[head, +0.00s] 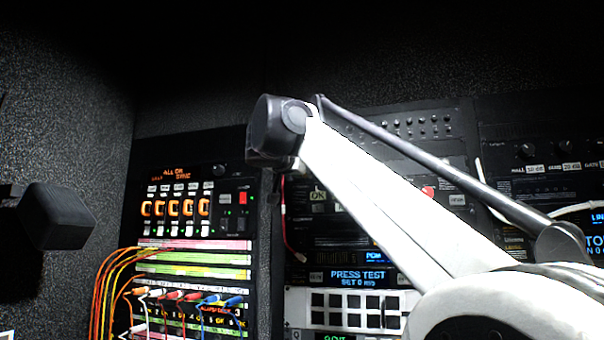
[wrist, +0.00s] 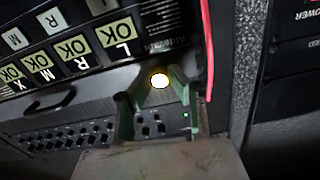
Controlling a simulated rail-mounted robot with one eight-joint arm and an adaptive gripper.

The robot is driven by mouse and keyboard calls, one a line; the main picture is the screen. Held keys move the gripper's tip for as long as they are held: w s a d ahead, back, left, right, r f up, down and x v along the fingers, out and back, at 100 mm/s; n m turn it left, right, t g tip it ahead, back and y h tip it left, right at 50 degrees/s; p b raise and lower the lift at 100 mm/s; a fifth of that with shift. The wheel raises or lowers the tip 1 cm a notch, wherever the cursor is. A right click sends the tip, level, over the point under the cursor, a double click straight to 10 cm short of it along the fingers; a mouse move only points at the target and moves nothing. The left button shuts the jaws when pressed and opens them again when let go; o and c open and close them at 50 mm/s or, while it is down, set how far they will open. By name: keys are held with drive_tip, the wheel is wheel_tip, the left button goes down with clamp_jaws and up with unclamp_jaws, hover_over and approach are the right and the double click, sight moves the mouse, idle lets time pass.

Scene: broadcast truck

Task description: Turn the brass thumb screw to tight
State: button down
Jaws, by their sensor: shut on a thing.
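The brass thumb screw (wrist: 159,80) shows in the wrist view as a small, bright yellow-white round head. My gripper (wrist: 157,88) reaches up from the bottom of the wrist view, with its two greenish fingers on either side of the screw head. The fingers are shut on the screw. Any marking for tight or loose cannot be made out, and the screw's turn angle cannot be told. In the head view my arm crosses the rack, and neither the screw nor my gripper can be made out there.
In the wrist view, a row of OK tiles (wrist: 76,46) lies up and left, and a red cable (wrist: 207,48) runs close right of my fingers. In the head view, coloured patch cables (head: 120,283) hang at lower left and a black box (head: 56,216) juts from the left wall.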

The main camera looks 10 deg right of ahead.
drive_tip(key=shift+m, duration=0.7)
drive_tip(key=c, duration=1.6)
unclamp_jaws()
drive_tip(key=v, duration=1.2)
drive_tip(key=shift+s, duration=0.1)
